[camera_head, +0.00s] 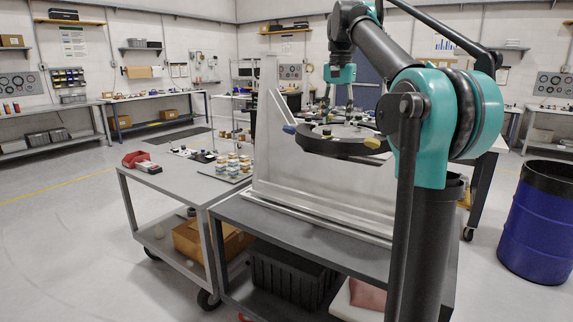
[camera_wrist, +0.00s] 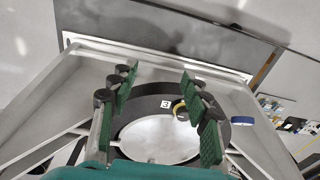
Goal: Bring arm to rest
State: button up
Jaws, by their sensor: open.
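The fixture is a large grey metal frame (camera_head: 275,150) with an upright panel, standing on a dark bench (camera_head: 245,217). It carries a black ring (camera_head: 345,147) around a pale round disc (camera_wrist: 158,139). In the head view, my teal wrist (camera_head: 340,74) is above and behind the ring; the fingertips are small and partly hidden there.
A grey cart (camera_head: 170,186) left of the bench bears a red item (camera_head: 135,158) and several small coloured jars (camera_head: 232,166). A black crate (camera_head: 290,277) is on the bench's lower shelf. A blue drum (camera_head: 545,225) stands at right. The floor at left is clear.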

jog(key=s+d+f+n+t, duration=0.15)
jog(key=s+f, duration=0.35)
jog(key=f, duration=0.7)
jog(key=s+d+f+n, duration=0.15)
jog(key=s+f, duration=0.35)
jog(key=f, duration=0.7)
jog(key=s+f+n+t, duration=0.15)
jog(key=s+f, duration=0.35)
jog(key=f, duration=0.6)
jog(key=s+d+f+n, duration=0.1)
jog(key=s+f+n, duration=0.1)
jog(key=s+f, duration=0.9)
jog(key=shift+s+t, duration=0.3)
jog(key=shift+s, duration=0.05)
